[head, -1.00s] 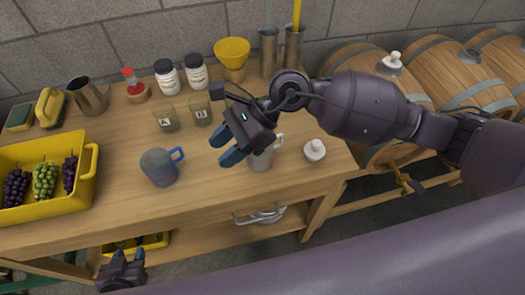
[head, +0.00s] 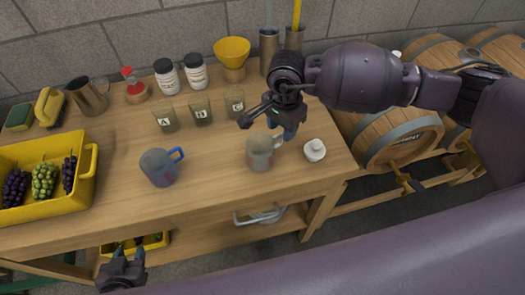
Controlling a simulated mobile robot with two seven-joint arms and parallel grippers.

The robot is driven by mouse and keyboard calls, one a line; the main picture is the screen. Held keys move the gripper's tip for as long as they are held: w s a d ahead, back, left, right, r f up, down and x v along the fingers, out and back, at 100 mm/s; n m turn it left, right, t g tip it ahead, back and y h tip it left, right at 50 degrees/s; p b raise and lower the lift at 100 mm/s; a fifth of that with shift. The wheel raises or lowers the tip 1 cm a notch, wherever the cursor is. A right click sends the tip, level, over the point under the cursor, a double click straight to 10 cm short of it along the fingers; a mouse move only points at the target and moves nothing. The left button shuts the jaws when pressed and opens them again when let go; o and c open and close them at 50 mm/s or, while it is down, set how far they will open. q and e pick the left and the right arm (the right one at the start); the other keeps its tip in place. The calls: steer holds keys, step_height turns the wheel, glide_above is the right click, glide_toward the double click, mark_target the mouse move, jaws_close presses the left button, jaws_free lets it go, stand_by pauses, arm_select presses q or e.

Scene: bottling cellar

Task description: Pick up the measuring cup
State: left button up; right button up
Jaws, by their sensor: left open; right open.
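A grey-white cup with a pale handle (head: 259,154) stands upright near the right end of the table; it may be the measuring cup, but I cannot tell for sure. A blue-grey cup with a blue handle (head: 158,169) stands to its left. A metal jug (head: 91,97) stands at the back left. My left gripper (head: 123,262) is open and empty in front of the table's front edge.
Three labelled glasses, A (head: 165,122), D (head: 201,110) and C (head: 234,102), stand behind the cups. A small white stoppered object (head: 315,150) stands right of my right gripper. A yellow crate (head: 45,205) of grapes fills the left. Barrels (head: 395,135) are on the right.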

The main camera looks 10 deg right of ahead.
mark_target(281, 141)
steer(key=shift+f, duration=2.8)
jaws_close()
